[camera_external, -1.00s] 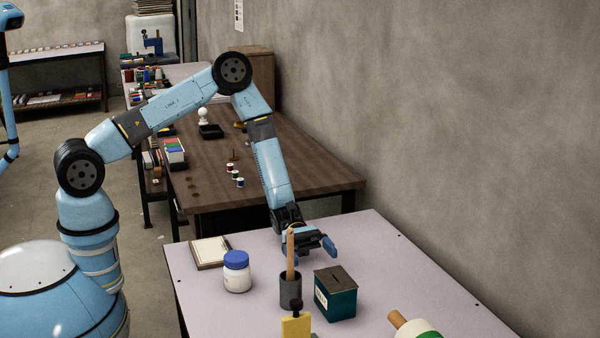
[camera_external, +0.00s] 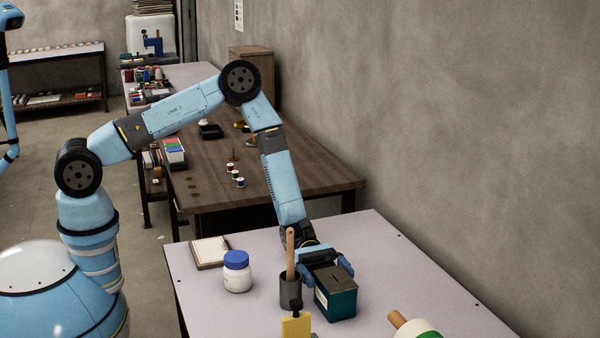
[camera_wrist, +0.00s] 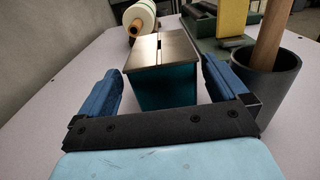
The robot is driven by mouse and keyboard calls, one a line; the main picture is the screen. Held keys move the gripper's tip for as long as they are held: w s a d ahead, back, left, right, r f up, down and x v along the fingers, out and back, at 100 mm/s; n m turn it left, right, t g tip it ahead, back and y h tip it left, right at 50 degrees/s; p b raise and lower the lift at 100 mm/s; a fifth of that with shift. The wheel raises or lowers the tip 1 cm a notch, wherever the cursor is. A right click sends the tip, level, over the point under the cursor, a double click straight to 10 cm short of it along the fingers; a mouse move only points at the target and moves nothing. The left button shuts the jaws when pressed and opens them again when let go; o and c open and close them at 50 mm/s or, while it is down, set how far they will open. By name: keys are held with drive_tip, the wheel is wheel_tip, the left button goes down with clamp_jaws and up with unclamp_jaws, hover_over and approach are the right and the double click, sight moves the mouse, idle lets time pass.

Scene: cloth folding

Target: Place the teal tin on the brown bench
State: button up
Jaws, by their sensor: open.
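The teal tin (camera_external: 336,294) is a box with a dark slotted lid, upright on the pale table. In the wrist view the tin (camera_wrist: 166,90) lies ahead, between and partly beyond my two blue fingers. My gripper (camera_external: 328,268) is open at the tin's far side, with a finger to either side of it. In the wrist view my gripper (camera_wrist: 160,88) holds nothing that I can see gripped; whether a finger touches the tin cannot be told. The brown bench (camera_external: 315,178) is the dark wooden one behind the pale table.
A dark cup (camera_external: 290,292) with a wooden handle stands close left of the tin. A white jar with a blue lid (camera_external: 237,272), a notepad (camera_external: 208,252) and a yellow block (camera_external: 296,326) are nearby. The bench's right end is clear; small spools (camera_external: 236,178) sit further left.

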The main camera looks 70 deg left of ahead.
sight(344, 294)
drive_tip(key=d, duration=0.4)
drive_tip(key=shift+s+d+r, duration=0.1)
drive_tip(key=shift+r, duration=0.05)
drive_tip(key=shift+c, duration=0.4)
drive_tip(key=c, duration=1.2)
wheel_tip(344, 294, up, 10)
drive_tip(key=shift+c, duration=0.2)
drive_tip(key=w+a+r+n+t+y, duration=0.2)
drive_tip(key=w+a+n+t, duration=0.25)
drive_tip(key=a, duration=0.55)
drive_tip(key=w+a+r+n+t+y, duration=0.1)
drive_tip(key=w+a+n+t, duration=0.4)
drive_tip(key=a, duration=0.6)
drive_tip(key=s+a+r+n+t+y, duration=0.1)
drive_tip(key=a+n+t+y, duration=0.4)
drive_tip(key=a, duration=1.8)
drive_tip(key=t+y, duration=0.2)
drive_tip(key=y, duration=0.2)
drive_tip(key=shift+a+r+t+y, duration=0.25)
drive_tip(key=shift+r+t+y, duration=0.05)
drive_tip(key=shift+t+y, duration=0.1)
